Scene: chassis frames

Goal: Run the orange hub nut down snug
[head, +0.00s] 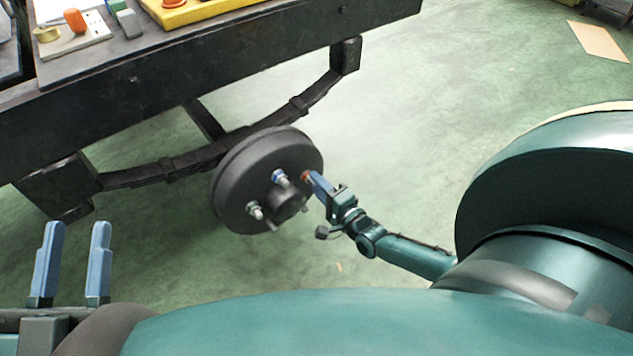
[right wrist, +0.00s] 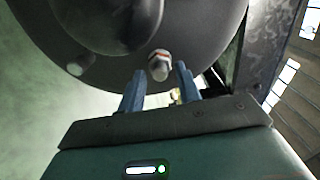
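The orange hub nut (head: 305,175) sits on a stud at the right side of the dark round hub (head: 236,182). In the right wrist view the nut (right wrist: 159,55) shows as an orange-red band behind a pale stud end. My right gripper (head: 313,180) is at the nut in the head view, its fingers partly covering it. In the right wrist view its blue fingers (right wrist: 160,75) stand apart on either side of the stud, with gaps visible. I cannot tell how far the nut is from the hub face. My left gripper (head: 76,228) is open and empty at lower left.
A blue nut (head: 279,176) and a grey-green nut (head: 254,210) sit on other hub studs. A dark leaf spring (head: 180,163) and chassis frame (head: 230,52) run behind the hub.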

